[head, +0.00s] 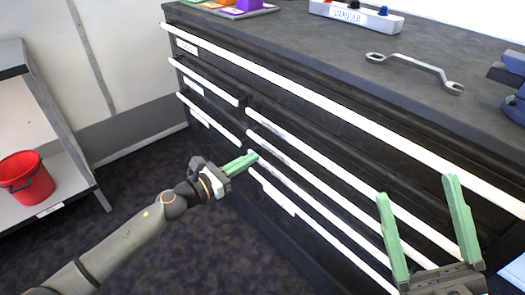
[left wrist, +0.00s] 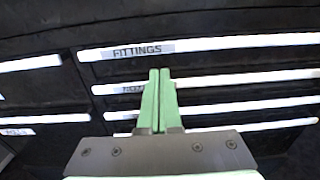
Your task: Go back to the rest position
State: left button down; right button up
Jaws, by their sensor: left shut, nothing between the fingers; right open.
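My left gripper (head: 241,164) is shut and empty, with its green fingers pressed together in front of the drawer fronts of a dark cabinet (head: 330,130). In the left wrist view its fingers (left wrist: 158,95) point at the drawers, just below a label reading FITTINGS (left wrist: 144,50). Whether the fingertips touch the cabinet cannot be told. My right gripper (head: 428,225) is open and empty at the lower right, its two green fingers spread apart in front of the cabinet. The drawers with white handle strips look shut.
On the cabinet top lie a wrench (head: 414,70), a white block with coloured knobs (head: 355,16), a tray (head: 262,11) with coloured pieces and a blue tool (head: 514,85) at the right edge. A red bucket (head: 27,178) stands on a shelf at left. The dark floor between is clear.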

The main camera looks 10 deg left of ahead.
pick_arm(q)
jog(key=shift+v, duration=2.15)
